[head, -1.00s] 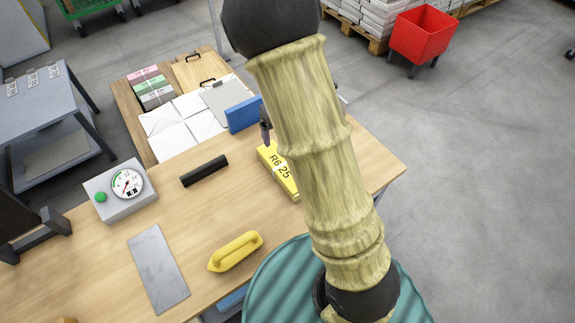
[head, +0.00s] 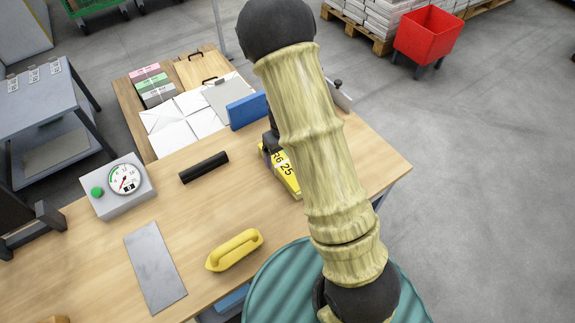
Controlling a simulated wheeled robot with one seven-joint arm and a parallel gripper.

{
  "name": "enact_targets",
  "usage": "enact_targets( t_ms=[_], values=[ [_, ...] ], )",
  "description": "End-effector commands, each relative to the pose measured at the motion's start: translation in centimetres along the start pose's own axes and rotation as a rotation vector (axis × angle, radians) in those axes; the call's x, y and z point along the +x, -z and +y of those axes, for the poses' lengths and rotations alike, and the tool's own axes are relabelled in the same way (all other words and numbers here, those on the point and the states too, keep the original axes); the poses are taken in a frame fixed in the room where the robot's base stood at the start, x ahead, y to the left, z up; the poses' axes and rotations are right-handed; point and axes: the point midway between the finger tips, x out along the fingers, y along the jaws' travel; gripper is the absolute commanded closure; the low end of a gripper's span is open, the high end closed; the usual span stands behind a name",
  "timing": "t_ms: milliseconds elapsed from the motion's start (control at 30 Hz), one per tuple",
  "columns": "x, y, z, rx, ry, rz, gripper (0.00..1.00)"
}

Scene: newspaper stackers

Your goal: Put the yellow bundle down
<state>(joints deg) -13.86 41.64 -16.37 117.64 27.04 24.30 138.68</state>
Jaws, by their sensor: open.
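My gripper (head: 271,146) shows only as dark parts left of the arm, at the bundle's far end. It is open, and one finger overlaps that end in the picture. Whether it touches the bundle cannot be told. The other finger is hidden behind the arm.
A blue block (head: 247,111) stands close behind the gripper. A black bar (head: 204,167), a dial scale (head: 119,187), a yellow handled tool (head: 234,250) and a grey metal plate (head: 155,267) lie to the left. The table's right corner is clear.

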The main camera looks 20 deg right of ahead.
Motion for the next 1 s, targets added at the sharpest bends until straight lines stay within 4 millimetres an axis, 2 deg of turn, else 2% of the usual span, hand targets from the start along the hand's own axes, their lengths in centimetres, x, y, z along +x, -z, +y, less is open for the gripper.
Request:
enact_targets(
  t_ms=[233, 500, 600, 1000],
  values=[
    [0.5, -0.1, 0.6, -0.014, 0.000, 0.001, 0.13],
    [4.3, 0.3, -0.5, -0.001, 0.000, 0.003, 0.13],
    [5.1, 0.3, -0.6, 0.002, 0.001, 0.000, 0.13],
    [5.1, 0.3, -0.6, 0.002, 0.002, 0.000, 0.13]
  ],
)
